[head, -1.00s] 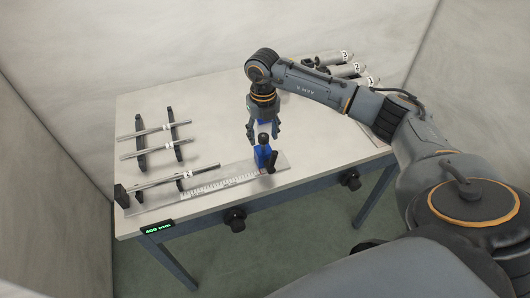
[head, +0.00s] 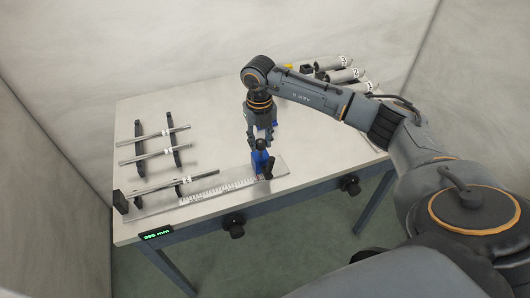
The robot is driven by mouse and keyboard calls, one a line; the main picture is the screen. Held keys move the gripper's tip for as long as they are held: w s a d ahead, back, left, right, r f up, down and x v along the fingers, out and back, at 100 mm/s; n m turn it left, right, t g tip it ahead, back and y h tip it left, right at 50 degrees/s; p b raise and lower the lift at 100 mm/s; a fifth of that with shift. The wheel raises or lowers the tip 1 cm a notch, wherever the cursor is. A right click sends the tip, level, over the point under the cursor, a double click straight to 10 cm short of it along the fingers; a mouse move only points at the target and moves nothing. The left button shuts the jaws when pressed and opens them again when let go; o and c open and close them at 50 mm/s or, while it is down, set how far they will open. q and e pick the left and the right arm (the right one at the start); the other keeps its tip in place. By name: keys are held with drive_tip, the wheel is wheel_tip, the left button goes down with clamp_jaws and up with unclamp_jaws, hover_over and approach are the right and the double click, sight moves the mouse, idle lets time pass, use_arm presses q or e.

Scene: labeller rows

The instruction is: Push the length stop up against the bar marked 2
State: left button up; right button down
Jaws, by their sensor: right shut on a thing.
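The length stop (head: 261,161) is a blue block with a black top and a black lever, standing on the scaled rail (head: 225,188). My right gripper (head: 261,142) points down from above and is shut on the upper part of the stop. The bar marked 2 (head: 160,190) is a thin grey rod with a white label, lying along the left part of the rail, with its left end near a black end block (head: 120,201). A clear gap with the printed scale lies between the bar's right end and the stop. My left gripper is not in view.
Two more bars (head: 150,152) lie on black supports (head: 139,145) at the left. A green display (head: 157,234) and black knobs (head: 236,227) are on the table's front edge. The table's middle is clear.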

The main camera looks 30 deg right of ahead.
drive_tip(key=w+a+b, duration=0.1)
drive_tip(key=w+a, duration=0.1)
drive_tip(key=a, duration=0.9)
drive_tip(key=shift+w+a, duration=0.3)
idle(1.5)
idle(0.5)
drive_tip(key=c, duration=1.1)
unclamp_jaws()
drive_tip(key=shift+o, duration=1)
drive_tip(key=shift+w+a, duration=0.1)
drive_tip(key=shift+a, duration=0.1)
drive_tip(key=shift+d, duration=0.1)
